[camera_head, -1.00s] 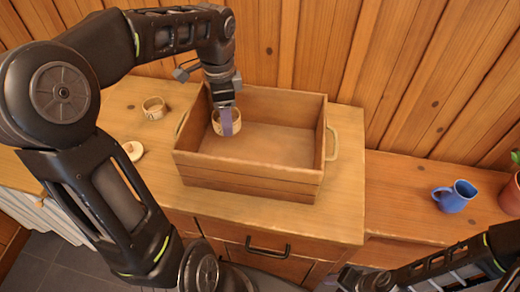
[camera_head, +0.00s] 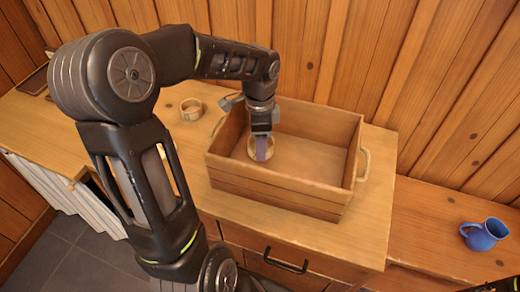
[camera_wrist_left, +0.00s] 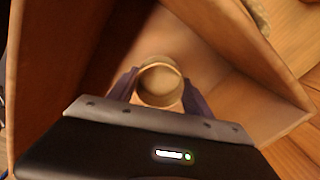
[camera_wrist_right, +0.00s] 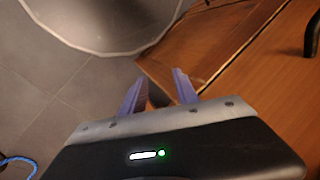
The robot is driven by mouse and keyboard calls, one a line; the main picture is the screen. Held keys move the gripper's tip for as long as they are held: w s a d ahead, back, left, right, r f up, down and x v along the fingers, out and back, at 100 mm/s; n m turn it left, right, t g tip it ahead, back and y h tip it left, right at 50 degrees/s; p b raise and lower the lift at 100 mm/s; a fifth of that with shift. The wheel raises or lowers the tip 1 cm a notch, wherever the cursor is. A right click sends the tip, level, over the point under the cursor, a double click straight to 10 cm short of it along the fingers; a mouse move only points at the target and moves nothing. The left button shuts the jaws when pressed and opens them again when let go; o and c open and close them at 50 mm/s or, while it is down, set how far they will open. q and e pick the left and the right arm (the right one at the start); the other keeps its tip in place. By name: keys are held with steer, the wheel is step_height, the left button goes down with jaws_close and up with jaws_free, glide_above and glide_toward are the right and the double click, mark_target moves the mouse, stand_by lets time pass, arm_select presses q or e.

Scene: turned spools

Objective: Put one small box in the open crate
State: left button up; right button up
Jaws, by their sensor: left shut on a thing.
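The open wooden crate (camera_head: 275,189) stands on the counter in the middle of the head view. My left gripper (camera_head: 262,152) is inside the crate's left part, below the rim, shut on a small round pale box (camera_head: 253,147). The held box also shows in the left wrist view (camera_wrist_left: 160,82), between both fingers; whether it touches the crate floor I cannot tell. Another small round box (camera_head: 191,108) stands on the counter left of the crate. My right gripper (camera_wrist_right: 158,90) is open and empty, away from the crate, with floor and brown furniture below it.
A blue jug (camera_head: 484,235) stands on the lower surface at the right. The crate has a rope handle (camera_head: 363,164) at its right end. A drawer handle (camera_head: 286,262) sits on the counter front. The right part of the crate is empty.

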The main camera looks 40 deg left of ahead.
arm_select(q)
steer(key=shift+f, duration=1.75)
steer(key=shift+f, duration=0.1)
steer(key=shift+f, duration=0.15)
steer(key=o, duration=1.3)
steer(key=shift+r, duration=0.2)
step_height(320, 180, up, 12)
steer(key=shift+r, duration=0.1)
